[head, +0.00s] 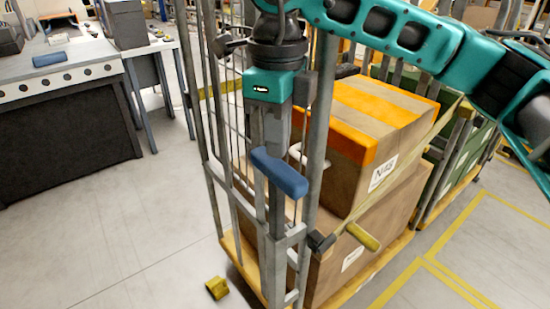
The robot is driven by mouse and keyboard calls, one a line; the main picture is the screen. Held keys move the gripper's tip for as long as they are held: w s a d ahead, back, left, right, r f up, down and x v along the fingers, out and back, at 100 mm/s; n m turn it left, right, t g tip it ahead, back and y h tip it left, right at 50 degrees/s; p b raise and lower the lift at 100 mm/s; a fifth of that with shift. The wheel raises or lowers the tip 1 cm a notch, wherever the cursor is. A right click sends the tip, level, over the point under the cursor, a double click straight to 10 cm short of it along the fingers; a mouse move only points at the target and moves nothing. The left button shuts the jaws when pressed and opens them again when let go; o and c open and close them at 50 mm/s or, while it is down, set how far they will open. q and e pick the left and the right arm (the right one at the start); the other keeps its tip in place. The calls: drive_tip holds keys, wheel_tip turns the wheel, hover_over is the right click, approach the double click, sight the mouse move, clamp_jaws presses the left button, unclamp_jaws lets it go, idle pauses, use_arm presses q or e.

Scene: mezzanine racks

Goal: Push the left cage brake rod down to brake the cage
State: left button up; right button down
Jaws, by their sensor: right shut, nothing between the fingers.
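The left roll cage (212,165) is a grey bar frame on a wooden-edged base. A blue grip (280,172) sits at its near post, above upright grey bars; I take it as the top of the brake rod. My right gripper (268,138), with a teal body, points down from above. Its fingers are together and empty, with the tips just above or at the blue grip; I cannot tell whether they touch. The lower end of the rod is hard to make out among the bars. My left gripper is not in view.
Cartons with orange tape (375,110) fill the cage. A yellow handle (362,236) sticks out at its front, and a yellow block (216,288) is near the floor. Another loaded cage (462,150) stands right. A workbench (60,85) is left; floor between is clear.

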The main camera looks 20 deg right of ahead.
sight(277, 163)
idle(0.5)
drive_tip(key=shift+f+b, duration=1.5)
drive_tip(key=shift+f, duration=0.25)
drive_tip(key=shift+f+b, duration=0.35)
drive_tip(key=shift+f, duration=0.1)
drive_tip(key=shift+f+b, duration=0.35)
drive_tip(key=shift+f, duration=0.1)
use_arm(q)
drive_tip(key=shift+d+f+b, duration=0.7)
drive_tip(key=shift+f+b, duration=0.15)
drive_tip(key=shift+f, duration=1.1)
use_arm(e)
drive_tip(key=shift+f, duration=1)
drive_tip(key=shift+r, duration=0.15)
drive_tip(key=shift+r+p, duration=2.5)
drive_tip(key=shift+r, duration=1.1)
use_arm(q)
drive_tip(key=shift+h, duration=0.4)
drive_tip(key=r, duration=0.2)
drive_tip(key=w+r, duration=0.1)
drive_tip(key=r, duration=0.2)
use_arm(e)
drive_tip(key=shift+f, duration=0.1)
